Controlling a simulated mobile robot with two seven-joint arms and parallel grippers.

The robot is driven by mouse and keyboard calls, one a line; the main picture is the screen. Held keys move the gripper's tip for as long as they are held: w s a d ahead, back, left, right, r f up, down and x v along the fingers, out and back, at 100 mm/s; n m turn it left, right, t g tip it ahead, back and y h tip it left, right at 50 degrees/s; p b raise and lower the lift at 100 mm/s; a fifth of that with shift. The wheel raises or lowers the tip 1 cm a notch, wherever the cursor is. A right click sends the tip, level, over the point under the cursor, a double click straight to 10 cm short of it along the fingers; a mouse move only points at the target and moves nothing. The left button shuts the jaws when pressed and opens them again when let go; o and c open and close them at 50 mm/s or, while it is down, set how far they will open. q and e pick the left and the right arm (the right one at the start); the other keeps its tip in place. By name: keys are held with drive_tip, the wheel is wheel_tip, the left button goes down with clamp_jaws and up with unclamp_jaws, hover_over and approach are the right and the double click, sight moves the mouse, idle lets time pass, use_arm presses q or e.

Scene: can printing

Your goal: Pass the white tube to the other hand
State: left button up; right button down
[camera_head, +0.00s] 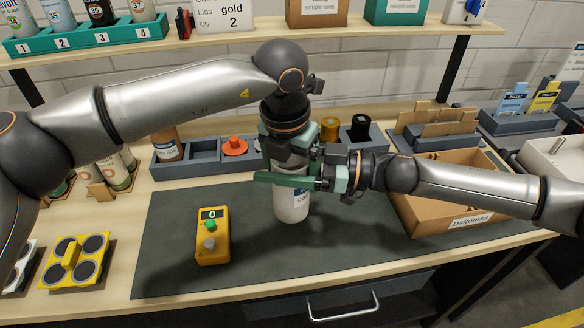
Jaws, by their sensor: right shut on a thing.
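The white tube (291,206) is upright over the dark mat, with a printed label partly showing on its right side. My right gripper (300,181) comes in from the right, its green fingers level across the tube's upper part, and it is shut on the tube. My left gripper (289,150) points down from above, right over the tube's top. Its fingertips are hidden among the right gripper's parts, so I cannot tell whether it is open or touches the tube. The tube's top is also hidden.
A yellow counter device (212,246) showing 0 stands on the dark mat (170,250) to the left. Behind is a grey tray (205,150) with a red-orange piece. A cardboard box (455,185) is at right. A yellow holder (70,262) is at left. The mat's front is clear.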

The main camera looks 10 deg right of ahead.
use_arm(q)
drive_tip(key=shift+s+d, duration=0.1)
drive_tip(key=c, duration=1)
drive_tip(key=shift+c, duration=0.2)
use_arm(e)
unclamp_jaws()
